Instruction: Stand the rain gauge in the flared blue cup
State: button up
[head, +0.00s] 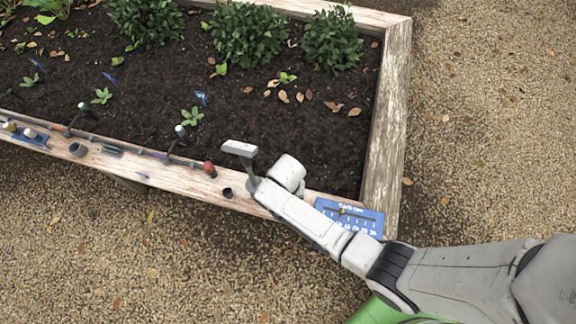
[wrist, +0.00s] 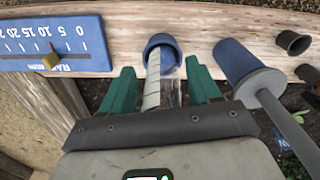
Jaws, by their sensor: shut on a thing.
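In the wrist view, my gripper (wrist: 163,88) has its green fingers either side of a slim, clear tube with a pale striped strip, the rain gauge (wrist: 152,92), and is shut on it. The gauge's far end overlaps the dark mouth of the flared blue cup (wrist: 170,41), which stands on the wooden ledge. I cannot tell how deep the end sits in the cup, or whether it only lies in front of the mouth. In the head view my arm hides the blue cup and the gauge, and the fingertips do not show clearly.
A blue board with a scale and yellow pointer (wrist: 85,45) lies left of the cup; it also shows in the head view (head: 365,216). A blue cylinder with a grey disc and rod (wrist: 235,60) stands close right. Beyond it is a dark cup (wrist: 293,42).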

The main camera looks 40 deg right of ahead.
jog(key=o, duration=1.2)
jog(key=shift+r+p, duration=3.55)
